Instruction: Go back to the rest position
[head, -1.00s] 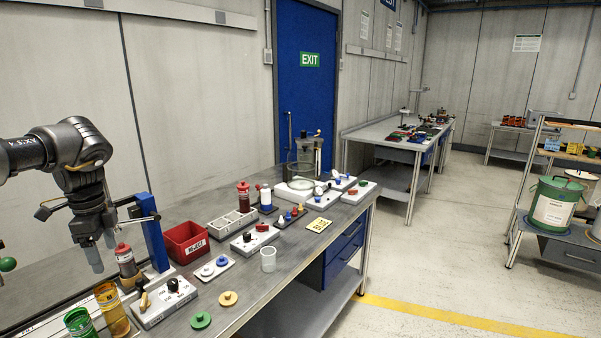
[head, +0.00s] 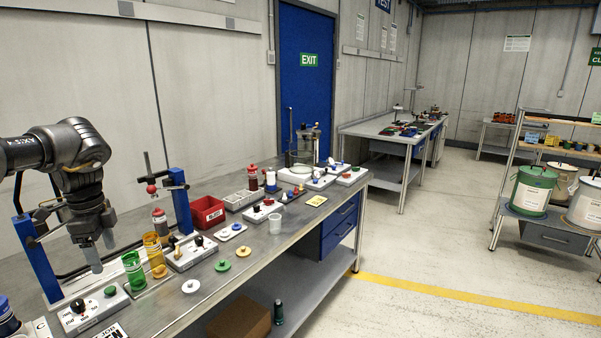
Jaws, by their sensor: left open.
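My left gripper (head: 90,257) hangs at the left of the head view with its fingers pointing down and apart. It is open with nothing seen between the fingers. It is over the left part of the workbench (head: 262,256), in front of a blue-post stand (head: 36,258) and left of a green cup (head: 134,270). My right gripper is out of view.
A cardboard box (head: 240,322) sits below. Floor right of the bench (head: 430,265) is clear.

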